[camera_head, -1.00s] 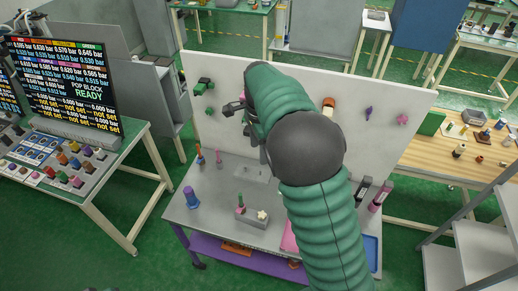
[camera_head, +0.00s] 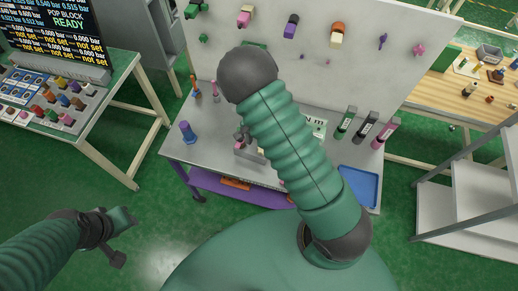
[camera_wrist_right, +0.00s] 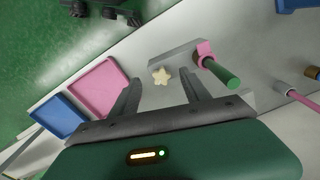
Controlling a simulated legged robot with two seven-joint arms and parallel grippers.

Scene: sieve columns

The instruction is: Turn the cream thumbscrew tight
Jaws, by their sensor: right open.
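The cream thumbscrew (camera_wrist_right: 161,75) is a small star-shaped knob at the grey block (camera_wrist_right: 176,53) in the right wrist view. My right gripper (camera_wrist_right: 160,77) is open, with one finger on each side of the knob in that view and a gap to both. I cannot tell how far above it the fingertips are. A green handle with a pink base (camera_wrist_right: 222,74) stands on the same block, close to the right finger. In the head view my right arm hides the thumbscrew and most of the hand. My left gripper (camera_head: 121,238) hangs at the lower left, away from the table; its jaws are unclear.
A pink tray (camera_wrist_right: 98,88) and a blue tray (camera_wrist_right: 62,117) lie left of the fingers in the wrist view. In the head view, a blue cylinder (camera_head: 187,132) stands at the table's left and the upright panel (camera_head: 370,60) with coloured fittings rises behind.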

